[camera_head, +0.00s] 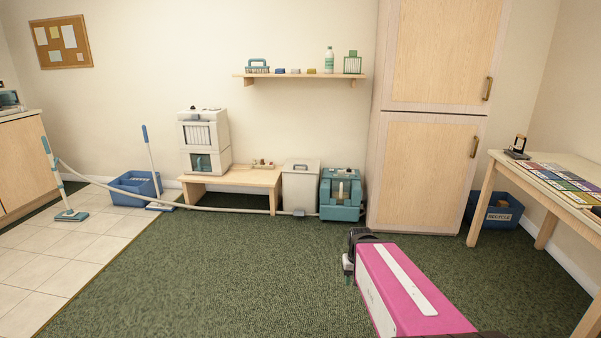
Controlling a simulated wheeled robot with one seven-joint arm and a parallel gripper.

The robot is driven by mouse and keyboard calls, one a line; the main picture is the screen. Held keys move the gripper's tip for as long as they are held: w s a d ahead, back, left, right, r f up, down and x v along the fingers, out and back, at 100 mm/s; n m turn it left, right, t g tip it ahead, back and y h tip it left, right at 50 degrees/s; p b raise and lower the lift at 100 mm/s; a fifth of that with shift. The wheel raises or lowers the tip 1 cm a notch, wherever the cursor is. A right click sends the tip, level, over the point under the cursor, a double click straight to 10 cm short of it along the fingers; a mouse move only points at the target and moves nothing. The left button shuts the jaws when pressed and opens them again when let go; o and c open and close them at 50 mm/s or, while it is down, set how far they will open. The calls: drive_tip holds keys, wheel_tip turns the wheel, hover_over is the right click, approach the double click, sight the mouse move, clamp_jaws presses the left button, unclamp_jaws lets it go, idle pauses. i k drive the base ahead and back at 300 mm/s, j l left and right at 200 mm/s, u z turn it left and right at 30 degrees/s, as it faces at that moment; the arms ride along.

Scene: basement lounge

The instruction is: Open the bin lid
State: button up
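A light grey bin (300,191) stands on the floor against the back wall. Its lid (302,165) lies flat on top and looks closed, with a small dark handle or knob on it. The inside of the bin is hidden. My arm reaches in from the lower right, and my gripper (348,266) shows only partly at its far end. It is low over the green carpet, nearer to me than the bin and to its right, apart from it. Its fingers are too small and too hidden to tell whether they are open or shut.
A wooden bench (235,178) stands left of the bin, and a teal machine (341,194) stands close on its right. A pale hose (235,209) runs along the floor in front. A tall cabinet (420,165) and table (545,190) are at right. The carpet ahead is clear.

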sight(295, 165)
drive_tip(key=i, duration=1.15)
drive_tip(key=i+l+u, duration=0.1)
drive_tip(key=i, duration=1.05)
drive_tip(key=i+l, duration=0.15)
drive_tip(key=i, duration=1)
drive_tip(key=i+u, duration=0.25)
drive_tip(key=u, duration=0.15)
